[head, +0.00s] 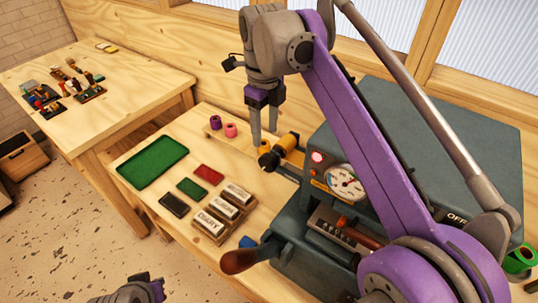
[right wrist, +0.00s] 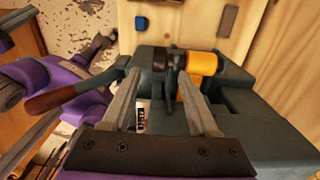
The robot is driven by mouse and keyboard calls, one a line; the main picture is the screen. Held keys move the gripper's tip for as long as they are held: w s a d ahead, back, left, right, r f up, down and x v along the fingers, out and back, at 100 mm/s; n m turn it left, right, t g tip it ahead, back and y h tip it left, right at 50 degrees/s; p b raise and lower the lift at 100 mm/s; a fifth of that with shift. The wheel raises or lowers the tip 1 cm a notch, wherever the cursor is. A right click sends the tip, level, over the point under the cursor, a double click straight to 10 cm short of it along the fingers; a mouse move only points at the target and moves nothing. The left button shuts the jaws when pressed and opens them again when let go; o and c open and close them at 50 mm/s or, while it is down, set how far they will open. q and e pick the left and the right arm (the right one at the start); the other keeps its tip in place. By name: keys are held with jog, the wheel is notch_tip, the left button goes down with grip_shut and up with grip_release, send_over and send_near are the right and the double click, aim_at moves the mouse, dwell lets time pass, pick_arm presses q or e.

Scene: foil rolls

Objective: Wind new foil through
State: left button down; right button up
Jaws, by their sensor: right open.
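My right gripper (head: 265,137) points down beside the machine's spool end, its two grey fingers apart with nothing between them. A gold foil roll (head: 288,142) sits on the spindle at the left of the grey-green press (head: 445,125), just right of the fingertips. In the right wrist view the gold roll (right wrist: 203,66) is ahead and right of the open fingers (right wrist: 160,76). A purple roll (head: 215,122) and a pink roll (head: 231,130) stand on a small wooden strip. A green roll (head: 520,260) shows at the right edge. My left gripper (head: 137,291) is low at the bottom edge; its jaws are unclear.
A green tray (head: 152,164) is empty. A second table (head: 125,95) stands back left.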

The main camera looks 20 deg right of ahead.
aim_at(266, 155)
notch_tip(266, 155, down, 9)
jog(key=shift+r+b, duration=0.1)
jog(key=shift+b, duration=0.25)
grip_shut()
